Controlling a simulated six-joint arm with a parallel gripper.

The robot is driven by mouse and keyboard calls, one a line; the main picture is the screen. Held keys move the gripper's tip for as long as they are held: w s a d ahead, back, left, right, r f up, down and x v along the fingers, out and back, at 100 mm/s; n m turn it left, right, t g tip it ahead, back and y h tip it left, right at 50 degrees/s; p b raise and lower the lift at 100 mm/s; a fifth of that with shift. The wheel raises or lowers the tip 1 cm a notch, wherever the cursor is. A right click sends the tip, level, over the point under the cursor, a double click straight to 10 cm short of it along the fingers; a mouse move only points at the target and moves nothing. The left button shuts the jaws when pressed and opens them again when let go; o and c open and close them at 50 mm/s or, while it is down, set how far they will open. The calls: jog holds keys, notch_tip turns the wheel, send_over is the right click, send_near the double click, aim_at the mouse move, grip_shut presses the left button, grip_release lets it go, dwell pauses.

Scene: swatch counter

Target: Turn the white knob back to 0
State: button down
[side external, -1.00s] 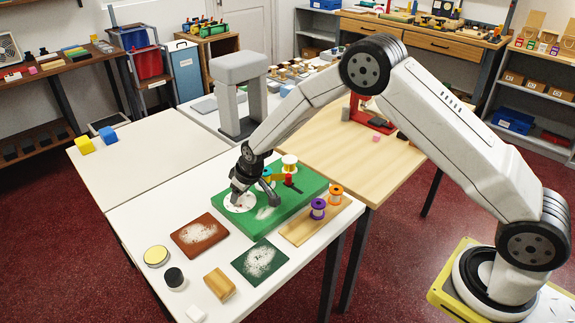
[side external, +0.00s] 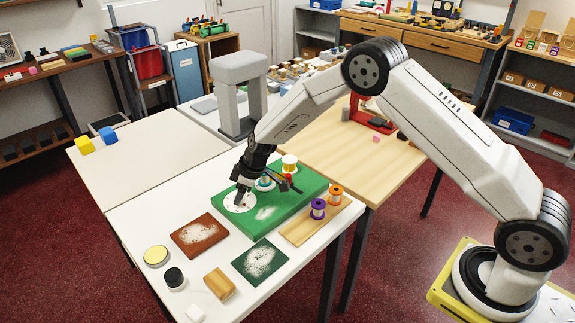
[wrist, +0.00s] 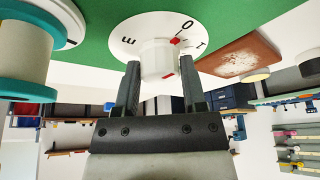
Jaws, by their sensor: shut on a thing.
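The white knob (wrist: 157,60) sits in the middle of a round white dial (wrist: 122,28) on the green board (wrist: 80,28). The dial carries printed marks, among them a 0. A red mark on the knob's base is on the side toward the 0; another red mark shows on its end. I cannot tell whether they line up exactly. My gripper (wrist: 162,72) is shut on the knob, one finger on each side. In the side view my gripper (side external: 241,199) is over the dial (side external: 239,208) and hides most of the knob.
A teal-rimmed spool (wrist: 22,50) stands close beside the dial. A white-and-yellow spool (side external: 289,164) stands behind. Purple (side external: 318,208) and orange (side external: 336,194) spools stand on a wooden strip. A brown board (side external: 200,236) and dark green board (side external: 260,262) lie in front.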

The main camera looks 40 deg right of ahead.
jog(key=shift+n, duration=0.6)
jog(key=shift+c, duration=0.7)
grip_release()
jog(key=shift+d+r+g, duration=0.1)
jog(key=shift+r+g, duration=0.05)
jog(key=shift+g, duration=0.15)
jog(key=v, duration=0.6)
jog(key=shift+s+d+r, duration=0.1)
jog(key=shift+d+r, duration=0.05)
jog(key=shift+r, duration=0.05)
jog(key=shift+s+d+r, duration=0.1)
jog(key=shift+s+r, duration=0.1)
jog(key=shift+r, duration=0.3)
jog(key=shift+s, duration=0.1)
jog(key=s+d+r+m+h, duration=0.1)
jog(key=s+d+m, duration=0.1)
jog(key=s, duration=0.7)
jog(key=s+d+r+m+h, duration=0.1)
jog(key=s+m, duration=0.3)
jog(key=s, duration=0.5)
jog(key=s+d+r+m+h, duration=0.1)
jog(key=s+d+r+m, duration=0.1)
jog(key=s, duration=0.7)
jog(key=shift+d+r+m, duration=0.4)
jog(key=shift+m, duration=0.2)
